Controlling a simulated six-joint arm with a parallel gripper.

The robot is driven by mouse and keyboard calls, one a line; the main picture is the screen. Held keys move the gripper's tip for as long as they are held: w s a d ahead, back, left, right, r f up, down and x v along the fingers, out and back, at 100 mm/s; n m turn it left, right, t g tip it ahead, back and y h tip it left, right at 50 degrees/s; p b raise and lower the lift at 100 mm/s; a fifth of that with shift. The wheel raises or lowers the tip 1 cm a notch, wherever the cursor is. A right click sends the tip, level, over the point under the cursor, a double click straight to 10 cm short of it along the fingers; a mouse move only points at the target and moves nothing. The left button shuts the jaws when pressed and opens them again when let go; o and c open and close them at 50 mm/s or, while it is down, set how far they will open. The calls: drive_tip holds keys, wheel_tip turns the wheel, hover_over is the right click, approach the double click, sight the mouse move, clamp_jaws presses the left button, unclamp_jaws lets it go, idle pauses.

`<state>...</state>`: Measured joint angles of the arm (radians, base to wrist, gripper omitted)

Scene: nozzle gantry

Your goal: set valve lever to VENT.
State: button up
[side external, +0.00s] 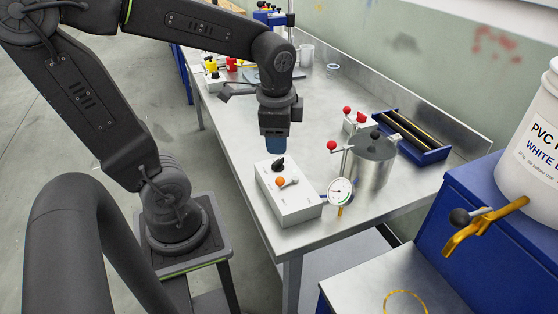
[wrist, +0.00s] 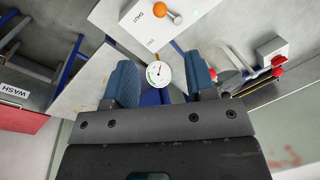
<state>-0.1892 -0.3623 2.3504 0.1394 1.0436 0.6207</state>
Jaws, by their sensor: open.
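A white valve box (side external: 290,205) stands near the front edge of the bench. On its top is a lever with an orange ball (side external: 280,181) and a silver pivot; a black knob (side external: 278,163) sits behind it. My gripper (side external: 274,146) is open and empty, with blue fingers pointing down above the box's far end. The fingers (wrist: 162,78) also show in the wrist view.
A blue tray (side external: 420,152) lies behind. A white bucket (side external: 535,140) and yellow tap (side external: 480,232) are at right.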

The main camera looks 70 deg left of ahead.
sight(281, 178)
drive_tip(key=f+n+g, duration=0.1)
drive_tip(key=f+n, duration=0.3)
drive_tip(key=n, duration=0.1)
drive_tip(key=w+a+f+n, duration=0.1)
drive_tip(key=f+n, duration=0.4)
drive_tip(key=a+f+n+g, duration=0.1)
drive_tip(key=f+n, duration=0.3)
drive_tip(key=n, duration=0.1)
drive_tip(key=shift+w+f+g, duration=0.25)
drive_tip(key=shift+f+g, duration=0.05)
drive_tip(key=shift+f, duration=0.1)
drive_tip(key=c, duration=0.9)
drive_tip(key=shift+s+a+m, duration=0.1)
drive_tip(key=shift+a+m, duration=0.2)
drive_tip(key=shift+m, duration=0.4)
drive_tip(key=shift+a+m, duration=0.25)
drive_tip(key=shift+m, duration=0.45)
drive_tip(key=o, duration=0.9)
